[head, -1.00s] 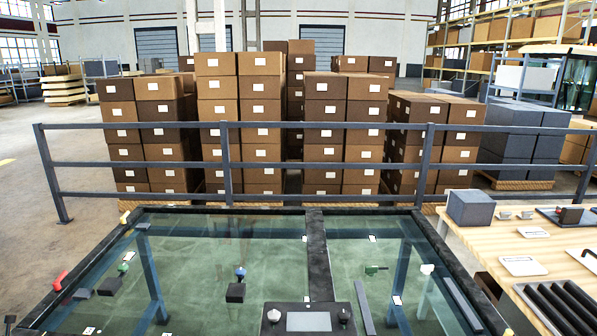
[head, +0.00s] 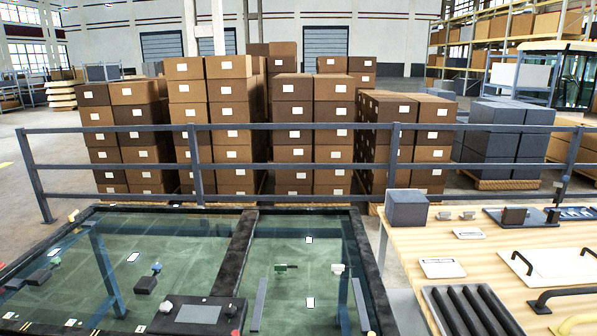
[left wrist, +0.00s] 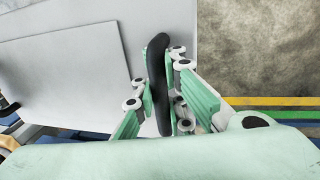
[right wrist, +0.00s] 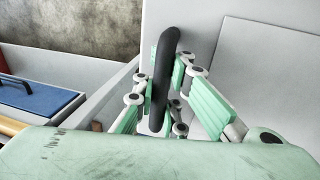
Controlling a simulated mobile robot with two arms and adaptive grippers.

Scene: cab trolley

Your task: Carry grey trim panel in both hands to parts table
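The grey trim panel (left wrist: 75,75) fills much of the left wrist view and also shows in the right wrist view (right wrist: 272,65). It has a black bar handle near each end. My left gripper (left wrist: 160,82) is closed around one handle, and my right gripper (right wrist: 163,85) is closed around the other. Neither gripper nor this panel shows in the head view. A wooden-topped table (head: 400,243) stands at the right of the head view; I cannot tell whether it is the parts table.
The wooden table bears a grey box (head: 407,208), a pale plate with black handles (head: 548,268) and a black-ribbed tray (head: 430,293). A glass-topped, dark-framed table (head: 205,245) stands left of it. A railing (head: 300,126) and stacked cartons lie behind. The right wrist view shows a blue-bottomed tray (right wrist: 45,98).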

